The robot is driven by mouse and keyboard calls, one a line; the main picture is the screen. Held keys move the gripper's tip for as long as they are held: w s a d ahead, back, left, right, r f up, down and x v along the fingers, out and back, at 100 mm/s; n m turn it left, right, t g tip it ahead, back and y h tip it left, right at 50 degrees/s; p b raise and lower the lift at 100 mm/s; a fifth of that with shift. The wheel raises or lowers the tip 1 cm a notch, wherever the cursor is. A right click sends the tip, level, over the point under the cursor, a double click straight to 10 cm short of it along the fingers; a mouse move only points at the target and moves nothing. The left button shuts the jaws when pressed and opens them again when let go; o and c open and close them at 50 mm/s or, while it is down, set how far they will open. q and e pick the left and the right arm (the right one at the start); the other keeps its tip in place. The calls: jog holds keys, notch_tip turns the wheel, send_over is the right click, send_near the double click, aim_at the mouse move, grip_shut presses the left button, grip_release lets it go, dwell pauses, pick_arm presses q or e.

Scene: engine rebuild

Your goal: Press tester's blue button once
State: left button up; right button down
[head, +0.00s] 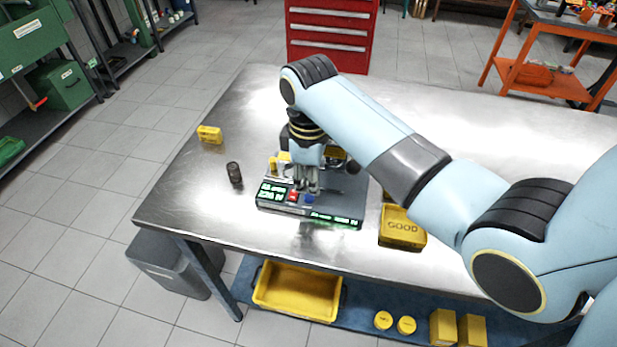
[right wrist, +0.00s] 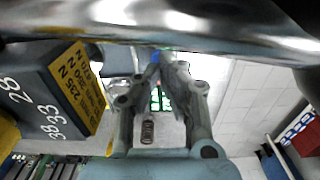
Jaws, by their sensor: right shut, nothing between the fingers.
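The tester (head: 338,212) is a flat dark box on the metal table with lit green displays along its front. Its blue button (head: 309,198) shows on the top near the front, just right of a red button (head: 293,196). My right gripper (head: 307,190) points down over the tester, shut and empty, its fingertips close by the blue button. In the right wrist view the shut fingertips (right wrist: 160,62) are in front of a small blue patch (right wrist: 156,55), which looks like the button. Whether they touch it cannot be told. My left gripper is not in view.
A dark coil spring (head: 234,172) stands left of the tester; it also shows in the right wrist view (right wrist: 147,131). A yellow block (head: 209,135) is near the left table edge. A yellow GOOD bin (head: 402,230) stands right of the tester. The table front is mostly clear.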

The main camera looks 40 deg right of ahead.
aim_at(309, 198)
dwell(0.4)
jog(key=shift+f, duration=0.15)
jog(key=shift+f+b, duration=0.75)
jog(key=shift+f, duration=0.55)
notch_tip(309, 198, up, 2)
jog(key=p, duration=0.3)
jog(key=shift+r, duration=2.05)
jog(key=shift+s+a+f, duration=0.1)
